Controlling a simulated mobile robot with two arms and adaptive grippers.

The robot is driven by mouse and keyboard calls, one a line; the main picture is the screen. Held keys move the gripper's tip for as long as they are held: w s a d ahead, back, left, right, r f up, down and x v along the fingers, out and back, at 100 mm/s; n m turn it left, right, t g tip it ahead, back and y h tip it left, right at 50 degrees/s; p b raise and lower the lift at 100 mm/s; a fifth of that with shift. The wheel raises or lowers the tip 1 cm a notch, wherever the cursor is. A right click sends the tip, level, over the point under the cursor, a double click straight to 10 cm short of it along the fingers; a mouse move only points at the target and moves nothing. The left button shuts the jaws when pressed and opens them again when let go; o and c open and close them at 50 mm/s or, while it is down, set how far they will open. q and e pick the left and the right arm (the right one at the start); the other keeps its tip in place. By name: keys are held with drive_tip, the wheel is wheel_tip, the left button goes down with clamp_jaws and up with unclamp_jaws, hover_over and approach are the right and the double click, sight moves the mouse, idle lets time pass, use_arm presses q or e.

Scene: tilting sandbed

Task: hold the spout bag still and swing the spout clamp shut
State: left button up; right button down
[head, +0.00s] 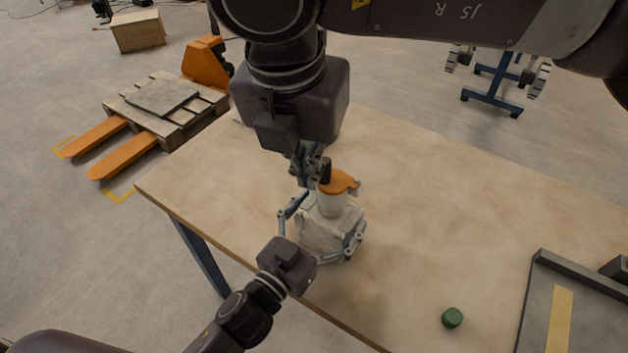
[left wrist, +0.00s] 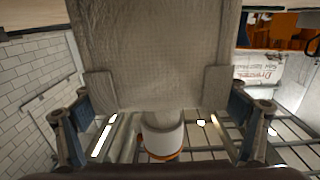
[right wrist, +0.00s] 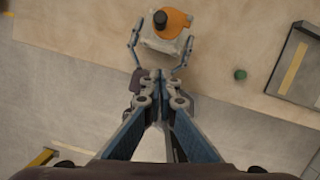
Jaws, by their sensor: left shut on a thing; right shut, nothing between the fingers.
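The pale spout bag (head: 322,232) sits upright on the table, with a white spout (head: 331,204) on top. The orange spout clamp (head: 340,183) lies across the spout's top, with a black knob (head: 324,172) at its left side. I cannot tell whether the clamp is shut. My left gripper (head: 320,237) is shut on the bag, one finger on each side; its pads press the bag in the left wrist view (left wrist: 158,90). My right gripper (head: 310,172) is shut and empty beside the knob; whether it touches is unclear. The right wrist view shows its fingertips together (right wrist: 158,75).
A green cylinder (head: 452,318) stands on the wooden table (head: 430,210) right of the bag. A grey tray (head: 530,305) with a yellow strip is at the far right. The table between bag and tray is mostly clear. A pallet (head: 165,105) is on the floor.

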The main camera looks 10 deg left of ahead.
use_arm(q)
drive_tip(key=shift+r, duration=0.1)
use_arm(e)
drive_tip(key=v, duration=0.3)
drive_tip(key=shift+s+a+r, duration=0.1)
drive_tip(key=shift+r, duration=0.25)
use_arm(q)
drive_tip(key=o, duration=1.5)
drive_tip(key=shift+s, duration=0.1)
